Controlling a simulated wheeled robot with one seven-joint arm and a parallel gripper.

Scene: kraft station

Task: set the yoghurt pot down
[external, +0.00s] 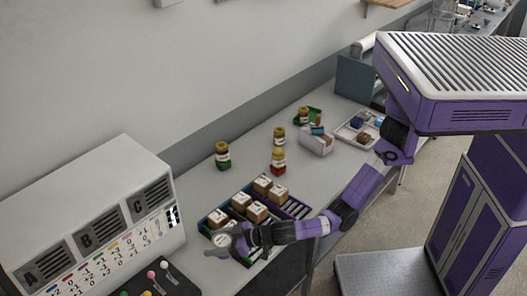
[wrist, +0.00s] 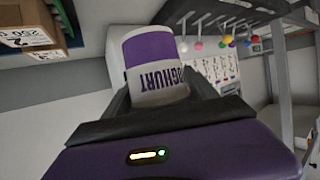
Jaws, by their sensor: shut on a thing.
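The yoghurt pot (wrist: 152,62) is white with a purple band and dark lettering. It fills the upper middle of the wrist view. My gripper (wrist: 160,92) is shut on it, with one dark finger on each side. In the external view my gripper (external: 232,241) is at the left end of my arm, by the front left corner of the crate of cardboard boxes. The pot is small and hard to make out there. I cannot tell whether its base touches anything.
The crate (external: 298,208) has several boxes and bare slots at its right end. A panel (external: 92,215) marked A, B, C stands left, with coloured levers (external: 153,275) in front. Jars (external: 222,156) stand behind the crate. Bare worktop (external: 196,190) shows between panel and crate.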

